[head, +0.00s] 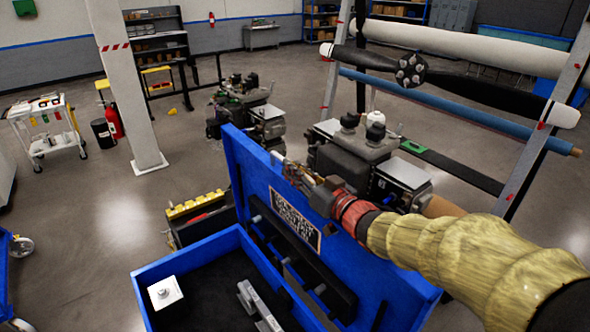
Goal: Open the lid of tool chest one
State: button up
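A blue tool chest (183,262) stands at the bottom middle of the head view, and I cannot read which number it bears. Its blue lid (238,165) is raised, standing steeply up from the chest's far right side, with a dark label plate (295,219) on its inner face. My arm comes in from the right across the lid. My gripper (292,172) is in front of the lid's upper part, near its top edge; I cannot tell whether it touches.
Inside the chest are a white block (165,293) and a grey metal bar (258,305). Engine parts (350,150) stand behind the lid, with a propeller stand (545,130) at right.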

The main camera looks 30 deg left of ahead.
grip_shut()
jog(key=shift+s, duration=0.1)
dwell(0.4)
jog(key=s+a+f+n+b, duration=0.1)
jog(key=s+a+b, duration=0.4)
jog(key=s+b, duration=0.2)
jog(key=shift+s, duration=1.25)
jog(key=o, duration=0.5)
grip_release()
